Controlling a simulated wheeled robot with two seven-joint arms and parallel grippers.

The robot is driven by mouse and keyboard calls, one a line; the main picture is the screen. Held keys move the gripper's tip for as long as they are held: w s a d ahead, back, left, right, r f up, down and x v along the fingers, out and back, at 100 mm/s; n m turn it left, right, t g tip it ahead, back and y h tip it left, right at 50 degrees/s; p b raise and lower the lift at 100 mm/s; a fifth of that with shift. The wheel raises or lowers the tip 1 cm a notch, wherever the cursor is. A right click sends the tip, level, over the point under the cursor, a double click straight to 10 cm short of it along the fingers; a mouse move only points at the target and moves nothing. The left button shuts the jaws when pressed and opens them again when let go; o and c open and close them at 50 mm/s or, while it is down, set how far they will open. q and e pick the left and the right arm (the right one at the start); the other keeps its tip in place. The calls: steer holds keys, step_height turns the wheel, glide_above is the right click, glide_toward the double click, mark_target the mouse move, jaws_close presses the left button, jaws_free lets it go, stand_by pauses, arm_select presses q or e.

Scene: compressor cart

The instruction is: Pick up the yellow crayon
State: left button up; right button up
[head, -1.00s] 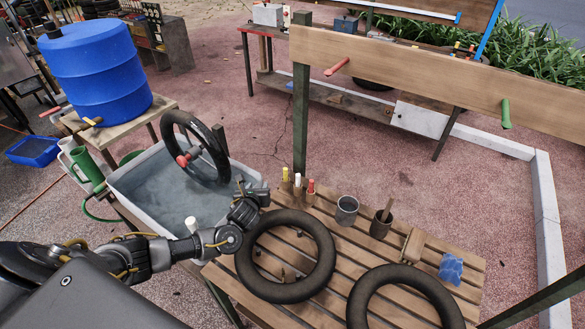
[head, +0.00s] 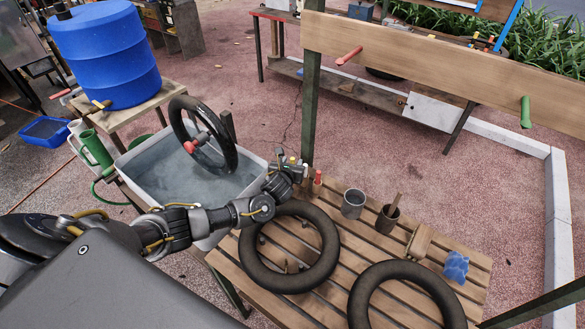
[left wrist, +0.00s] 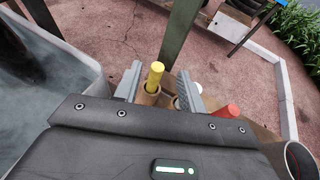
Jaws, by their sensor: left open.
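The yellow crayon (left wrist: 155,76) stands upright in a small tan holder (left wrist: 150,96) in the left wrist view. My left gripper (left wrist: 158,84) is open, with one finger on each side of the crayon and no clear contact. In the head view the left gripper (head: 287,168) is at the back left corner of the slatted table, and only a small yellow tip of the crayon (head: 292,160) shows there. A white crayon (head: 305,170) and a red crayon (head: 318,177) stand just to the right. My right gripper is not in view.
A dark green post (head: 310,100) rises close behind the crayons. A water basin (head: 150,180) is to the left. Two black tyres (head: 300,283) lie on the table (head: 345,262), with a metal cup (head: 353,203) and a brush pot (head: 386,222) behind them.

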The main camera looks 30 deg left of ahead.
arm_select(q)
steer(key=shift+p+x, duration=0.4)
steer(key=shift+x, duration=2.2)
steer(key=shift+a, duration=0.15)
jaws_close()
